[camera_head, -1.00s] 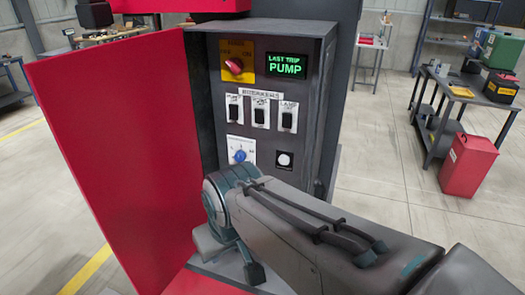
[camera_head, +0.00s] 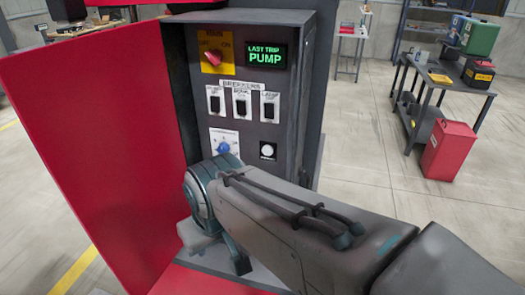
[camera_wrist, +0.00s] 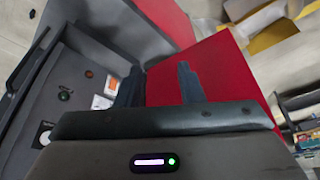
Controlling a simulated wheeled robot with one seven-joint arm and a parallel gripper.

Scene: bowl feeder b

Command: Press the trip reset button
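A white round push button (camera_head: 267,150) on a black square plate sits low on the right of the grey control panel (camera_head: 283,95); I can read no label on it. A green display (camera_head: 266,56) above reads "LAST TRIP PUMP". My gripper (camera_wrist: 158,88) shows in the wrist view with its two dark fingers apart and nothing between them. The fingers lie in front of the red door, with the panel to their left in that view. I see no contact with the button.
The panel also has a red rotary switch (camera_head: 213,58) on yellow, several black breakers (camera_head: 241,107) in a row and a blue knob (camera_head: 224,147). The red door (camera_head: 95,150) stands open at left. A workbench (camera_head: 445,82) and red bin (camera_head: 450,150) stand farther right.

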